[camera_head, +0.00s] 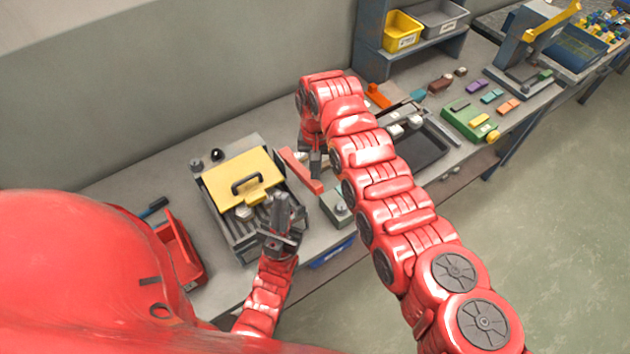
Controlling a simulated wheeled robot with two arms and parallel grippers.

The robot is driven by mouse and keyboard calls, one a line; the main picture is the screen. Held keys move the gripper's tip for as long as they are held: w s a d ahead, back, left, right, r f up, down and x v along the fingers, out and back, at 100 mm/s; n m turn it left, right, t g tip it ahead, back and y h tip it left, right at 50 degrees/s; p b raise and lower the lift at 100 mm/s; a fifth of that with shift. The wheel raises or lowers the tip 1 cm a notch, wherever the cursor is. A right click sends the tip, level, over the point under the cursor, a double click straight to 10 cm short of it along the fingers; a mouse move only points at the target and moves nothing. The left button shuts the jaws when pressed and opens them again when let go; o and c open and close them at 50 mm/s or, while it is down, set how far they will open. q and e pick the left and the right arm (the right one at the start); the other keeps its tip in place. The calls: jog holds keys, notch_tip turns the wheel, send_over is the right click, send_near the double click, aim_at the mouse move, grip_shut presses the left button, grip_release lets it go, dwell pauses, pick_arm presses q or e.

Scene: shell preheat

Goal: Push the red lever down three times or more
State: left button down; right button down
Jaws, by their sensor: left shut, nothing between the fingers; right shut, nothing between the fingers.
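A long red bar, which looks like the red lever (294,164), slants beside the right side of a box with a yellow lid. My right gripper (315,172) is shut and points down at the lever, covering part of it. I cannot tell whether it touches the lever. My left gripper (282,202) is shut and empty, in front of the box's right front part and left of the lever's near end. A small grey-green box (338,208) sits close to that end.
The yellow lid (240,180) has a dark handle and covers part of a ribbed grey box (245,237). A red bin (180,250) is at left. A dark tray (422,150) and a green block (468,118) lie right of my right arm.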

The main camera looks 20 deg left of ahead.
jog(key=shift+f, duration=0.35)
jog(key=shift+s, duration=0.1)
